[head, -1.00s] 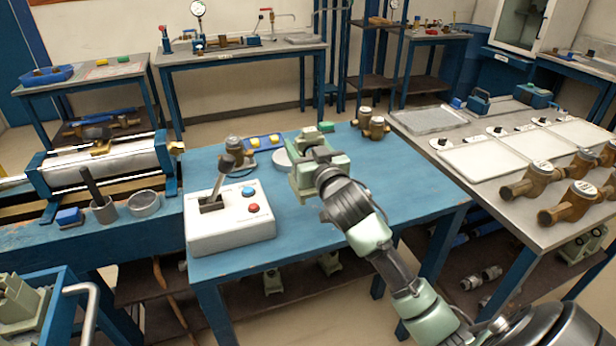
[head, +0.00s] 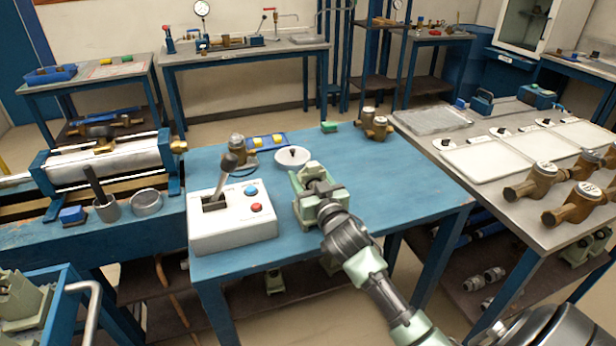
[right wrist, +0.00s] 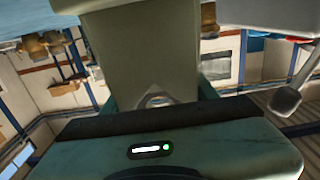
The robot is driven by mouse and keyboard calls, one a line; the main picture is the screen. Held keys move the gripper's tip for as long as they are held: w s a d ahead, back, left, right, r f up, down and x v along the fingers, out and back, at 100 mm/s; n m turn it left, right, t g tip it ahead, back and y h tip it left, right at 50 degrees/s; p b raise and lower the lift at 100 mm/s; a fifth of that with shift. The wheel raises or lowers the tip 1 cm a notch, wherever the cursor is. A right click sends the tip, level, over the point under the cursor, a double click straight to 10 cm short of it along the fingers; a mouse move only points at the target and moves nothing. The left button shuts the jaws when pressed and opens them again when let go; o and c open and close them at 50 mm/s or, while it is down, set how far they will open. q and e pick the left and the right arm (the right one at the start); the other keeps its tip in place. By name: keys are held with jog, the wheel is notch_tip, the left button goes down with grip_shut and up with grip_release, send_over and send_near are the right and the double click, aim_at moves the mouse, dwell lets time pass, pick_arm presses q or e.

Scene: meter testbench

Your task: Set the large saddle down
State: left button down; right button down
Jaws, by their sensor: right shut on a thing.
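The large saddle, a pale green block (head: 303,208), is at the blue bench's middle, right of the white control box. My right gripper (head: 324,188) is shut on it from the right front, its dark fingers at the saddle's upper part. In the right wrist view the grey-green saddle (right wrist: 145,50) fills the top centre, in front of the gripper body. I cannot tell whether its underside touches the bench or hangs just above it. My left gripper is not in view.
The white control box (head: 232,228) with lever and buttons stands close left of the saddle. A white dish (head: 293,158) and a brass meter (head: 238,150) are behind. The blue bench top (head: 400,190) is clear to the right. A grey table (head: 515,200) with trays and meters stands farther right.

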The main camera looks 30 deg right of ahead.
jog(key=shift+r, duration=0.15)
jog(key=shift+c, duration=2.2)
grip_release()
jog(key=shift+s, duration=0.15)
jog(key=b+v, duration=0.1)
jog(key=v, duration=1.1)
jog(key=shift+b, duration=0.4)
